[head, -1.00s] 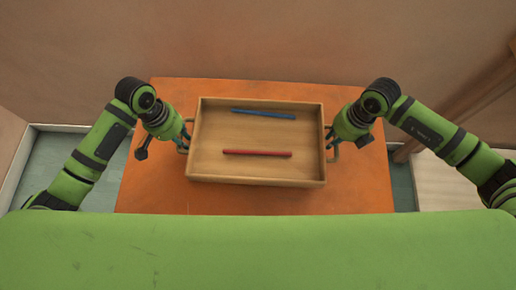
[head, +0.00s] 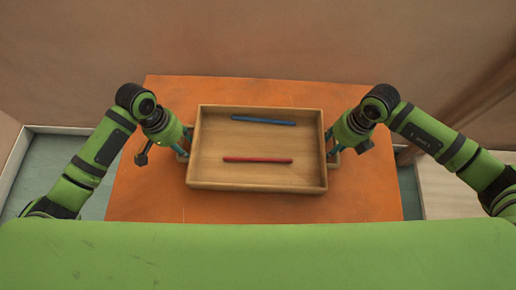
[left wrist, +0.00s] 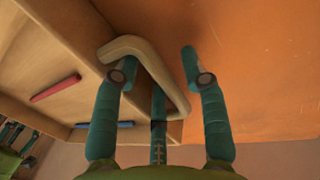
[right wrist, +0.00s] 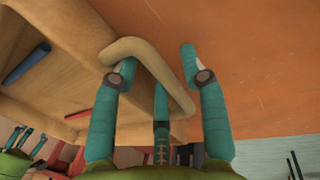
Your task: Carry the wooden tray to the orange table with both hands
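The wooden tray (head: 217,180) is over the orange table (head: 150,200) and appears to rest level on it. It holds a blue stick (head: 263,120) and a red stick (head: 257,160). My left gripper (head: 184,146) is at the tray's left handle (left wrist: 150,68); its fingers (left wrist: 158,62) are spread either side of the bar, with gaps showing. My right gripper (head: 332,144) is at the right handle (right wrist: 155,68), its fingers (right wrist: 158,62) likewise apart around the bar. The underside of the tray is hidden in the head view.
Bare tabletop surrounds the tray on all sides. A brown wall (head: 260,40) stands directly behind the table. A wooden post (head: 470,100) is at the right. My green body covers the front of the head view.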

